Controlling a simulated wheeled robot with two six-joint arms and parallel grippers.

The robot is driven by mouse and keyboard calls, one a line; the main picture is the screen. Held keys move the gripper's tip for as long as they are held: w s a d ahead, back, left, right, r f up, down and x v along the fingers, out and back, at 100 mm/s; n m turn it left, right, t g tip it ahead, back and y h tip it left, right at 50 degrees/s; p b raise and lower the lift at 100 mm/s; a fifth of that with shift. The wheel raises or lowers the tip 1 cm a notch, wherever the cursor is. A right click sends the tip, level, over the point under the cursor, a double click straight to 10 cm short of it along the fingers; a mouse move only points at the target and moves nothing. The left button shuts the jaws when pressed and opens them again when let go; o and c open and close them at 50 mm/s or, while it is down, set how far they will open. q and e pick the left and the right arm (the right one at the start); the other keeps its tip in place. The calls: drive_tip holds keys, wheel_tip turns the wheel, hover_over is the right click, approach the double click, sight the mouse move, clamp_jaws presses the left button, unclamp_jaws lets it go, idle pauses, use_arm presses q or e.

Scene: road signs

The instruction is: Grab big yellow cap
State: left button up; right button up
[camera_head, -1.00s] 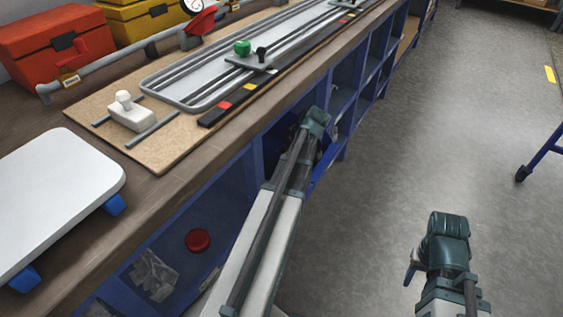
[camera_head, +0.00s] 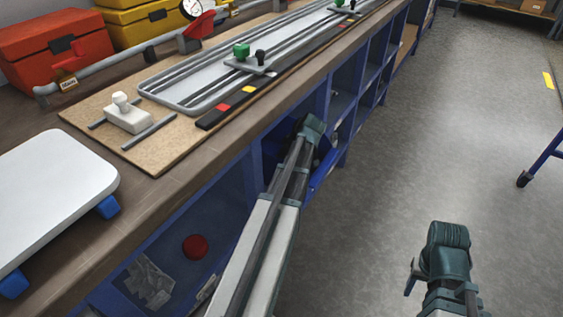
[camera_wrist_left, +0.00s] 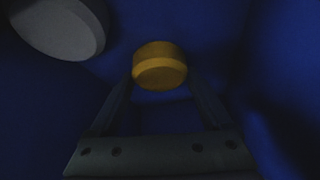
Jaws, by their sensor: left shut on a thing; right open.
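The big yellow cap (camera_wrist_left: 160,66) shows in the left wrist view, between the two fingertips of my left gripper (camera_wrist_left: 160,80). The fingers are shut on its sides. Blue walls surround it in the dark. In the head view my left arm reaches into a blue shelf compartment under the bench, and its gripper and the cap are hidden there. My right gripper (camera_head: 411,277) is at the lower right over the floor, open and empty, partly hidden by its wrist.
A grey round thing (camera_wrist_left: 62,24) lies at the upper left in the left wrist view. A red cap (camera_head: 195,247) sits in a nearer compartment. The blue shelf dividers (camera_head: 360,82) and bench edge (camera_head: 205,150) bound the left arm.

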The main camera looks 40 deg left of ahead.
use_arm(q)
wheel_tip(320, 180, up, 3)
drive_tip(key=p, duration=0.3)
drive_tip(key=shift+s+d+f+y+b, duration=0.1)
drive_tip(key=shift+d+f+y+b, duration=0.15)
drive_tip(key=shift+b, duration=0.45)
drive_tip(key=y+b, duration=0.3)
drive_tip(key=shift+d+f, duration=0.2)
drive_tip(key=shift+d, duration=0.2)
drive_tip(key=d+r+p, duration=0.3)
drive_tip(key=r+p, duration=0.9)
drive_tip(key=s+d+r+h+p, duration=0.1)
drive_tip(key=s+d+h+p, duration=0.1)
drive_tip(key=d, duration=1.9)
drive_tip(key=h+p, duration=0.1)
drive_tip(key=p, duration=0.1)
drive_tip(key=shift+p, duration=0.3)
